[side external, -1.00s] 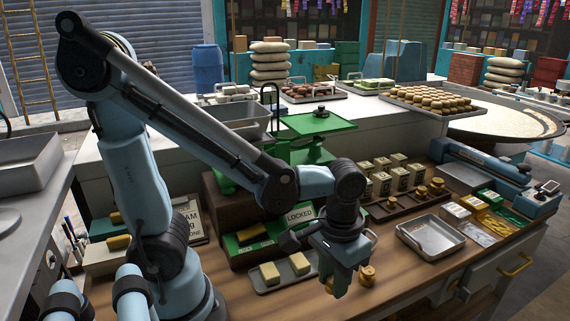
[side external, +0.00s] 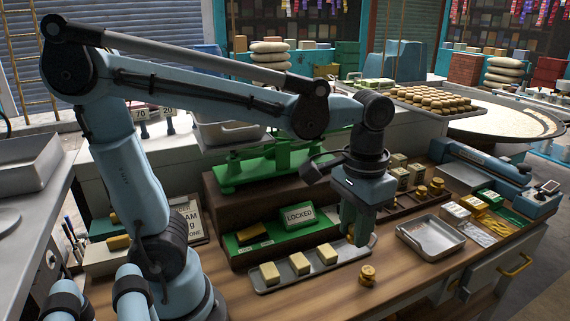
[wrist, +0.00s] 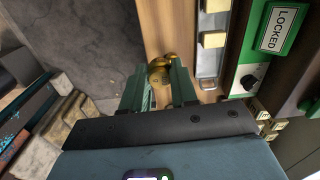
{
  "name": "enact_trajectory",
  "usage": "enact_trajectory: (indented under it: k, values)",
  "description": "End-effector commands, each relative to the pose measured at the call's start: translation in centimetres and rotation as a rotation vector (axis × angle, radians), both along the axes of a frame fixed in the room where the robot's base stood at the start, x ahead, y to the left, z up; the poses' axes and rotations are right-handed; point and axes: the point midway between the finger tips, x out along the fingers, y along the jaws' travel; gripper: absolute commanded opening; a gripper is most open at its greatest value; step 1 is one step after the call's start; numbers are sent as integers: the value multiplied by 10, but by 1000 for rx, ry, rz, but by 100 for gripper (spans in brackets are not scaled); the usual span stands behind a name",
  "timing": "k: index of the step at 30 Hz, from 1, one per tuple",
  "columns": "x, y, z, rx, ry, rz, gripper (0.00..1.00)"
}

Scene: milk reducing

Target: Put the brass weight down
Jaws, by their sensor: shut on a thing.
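My gripper (side external: 357,238) is raised over the right end of the metal tray (side external: 262,289). It is shut on a brass weight (side external: 350,232), which is mostly hidden by the fingers in the side view. In the wrist view the brass weight (wrist: 158,77) shows between the green fingertips of my gripper (wrist: 160,82). Another brass weight (side external: 367,274) stands upright on the wooden bench, in front of and below my gripper and apart from it.
The metal tray holds three pale blocks (side external: 299,264). Behind it are a green box with a LOCKED sign (side external: 299,215) and a green balance (side external: 285,162). An empty-looking shallow tray (side external: 432,235) lies to the right. Bare bench (side external: 310,300) lies in front.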

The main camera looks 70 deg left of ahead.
Motion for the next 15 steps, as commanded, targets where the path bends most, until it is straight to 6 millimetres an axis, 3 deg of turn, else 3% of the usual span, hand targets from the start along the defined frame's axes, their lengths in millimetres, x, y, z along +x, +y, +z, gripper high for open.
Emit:
enact_trajectory:
  k: [3, 7, 12, 15]
  values:
    - [19, 29, 12, 0, 0, -18, 0]
    - [30, 49, 20, 0, 0, -42, 0]
    - [34, 58, 23, 0, 0, -57, 0]
    - [31, 51, 21, 0, 0, -55, 0]
